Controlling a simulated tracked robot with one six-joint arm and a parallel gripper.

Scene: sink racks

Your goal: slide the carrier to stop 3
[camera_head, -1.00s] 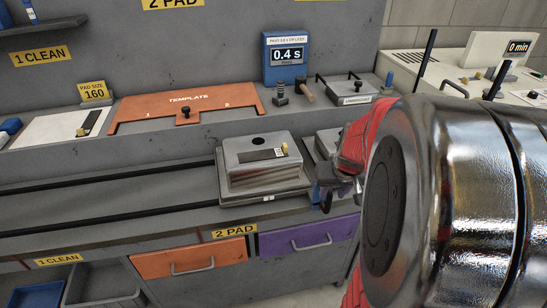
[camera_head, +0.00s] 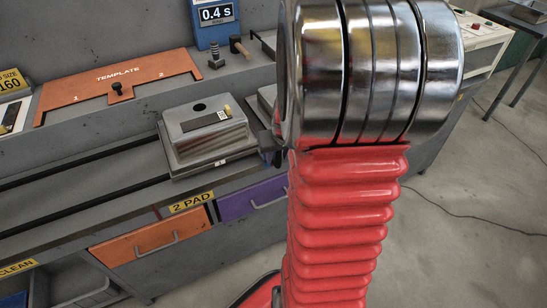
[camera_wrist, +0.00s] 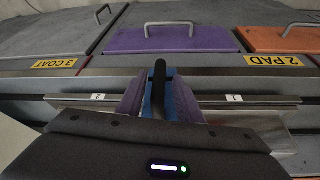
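The carrier (camera_head: 212,150) is a flat plate bearing a grey metal box with a dark patch and a gold clip. In the head view it rests upright on the bench rails, above the 2 PAD label (camera_head: 192,201). My gripper shows in the wrist view (camera_wrist: 160,92), with fingers on either side of a black upright handle. Blue shows right beside the handle; I cannot tell whether the fingers press on it. In the head view my arm hides most of the gripper at the carrier's right side. The 3 COAT label (camera_wrist: 55,64) is in the wrist view.
An orange template (camera_head: 118,85) and a blue 0.4 s display (camera_head: 215,14) stand on the shelf behind. An orange drawer (camera_head: 150,236) and a purple drawer (camera_head: 252,197) are below the bench. A second metal box right of the carrier is mostly hidden.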

